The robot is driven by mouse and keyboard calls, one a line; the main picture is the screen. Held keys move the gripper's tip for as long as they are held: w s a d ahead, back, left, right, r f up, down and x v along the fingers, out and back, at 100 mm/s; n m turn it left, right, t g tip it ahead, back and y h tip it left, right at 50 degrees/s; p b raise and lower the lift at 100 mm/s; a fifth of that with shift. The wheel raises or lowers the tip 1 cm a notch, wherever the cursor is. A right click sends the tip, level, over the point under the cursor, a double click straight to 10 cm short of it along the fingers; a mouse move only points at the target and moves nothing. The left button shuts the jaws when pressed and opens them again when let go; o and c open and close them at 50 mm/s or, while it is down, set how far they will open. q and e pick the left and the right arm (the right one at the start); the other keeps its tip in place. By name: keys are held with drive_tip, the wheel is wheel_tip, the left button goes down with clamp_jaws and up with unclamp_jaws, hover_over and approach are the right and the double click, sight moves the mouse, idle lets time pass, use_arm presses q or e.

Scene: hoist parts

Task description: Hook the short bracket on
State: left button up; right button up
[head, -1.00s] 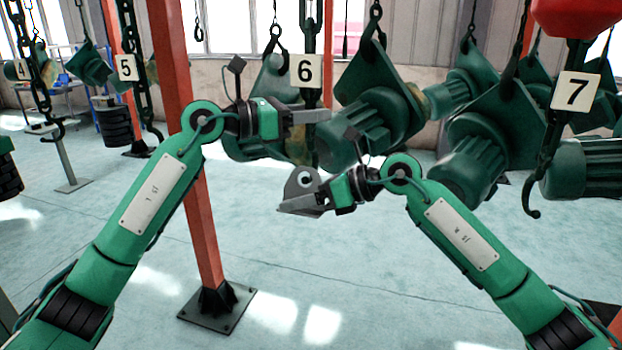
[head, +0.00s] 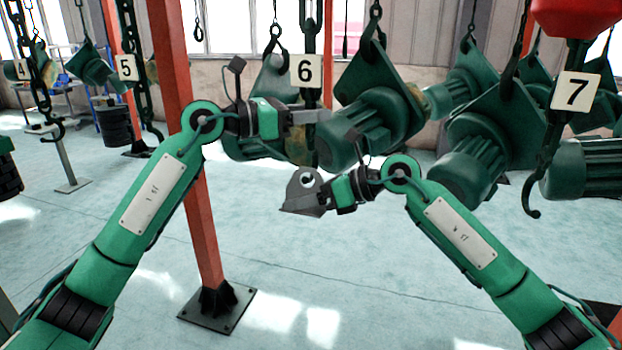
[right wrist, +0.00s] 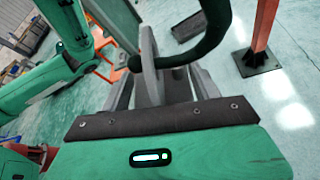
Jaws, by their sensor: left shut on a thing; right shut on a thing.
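The short bracket (head: 302,190) is a grey plate with a round hole near its top. My right gripper (head: 318,200) is shut on it and holds it low in the middle of the head view. In the right wrist view a dark green hook (right wrist: 212,42) comes down from the top and curves left. Its rounded tip shows on the left of the bracket's upright plate (right wrist: 148,50), so it appears to pass through the hole. My left gripper (head: 306,116) is shut at the hook's shank under the number 6 sign (head: 306,70). Its fingers partly hide that hold.
Green motor units (head: 372,125) hang close behind and right of my grippers. An orange post (head: 190,150) stands behind my left arm on a dark foot plate (head: 217,307). Another hook (head: 533,200) hangs under sign 7 (head: 575,92). The floor below is clear.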

drive_tip(key=shift+w, duration=0.15)
drive_tip(key=shift+w+d+f+n, duration=0.25)
drive_tip(key=shift+w+n, duration=0.15)
drive_tip(key=shift+w, duration=0.15)
drive_tip(key=shift+w+d, duration=0.1)
drive_tip(key=shift+w, duration=0.2)
idle(0.4)
drive_tip(key=shift+w+f+t, duration=0.1)
drive_tip(key=shift+w+t, duration=0.15)
drive_tip(key=shift+t, duration=0.05)
idle(0.3)
drive_tip(key=shift+w+d+f+n+h, duration=0.1)
drive_tip(key=shift+w+f+n+h, duration=0.15)
drive_tip(key=shift+f+n, duration=0.2)
idle(0.4)
idle(0.6)
drive_tip(key=o, duration=1.5)
drive_tip(key=shift+s, duration=0.1)
drive_tip(key=shift+o, duration=0.5)
drive_tip(key=shift+f, duration=0.1)
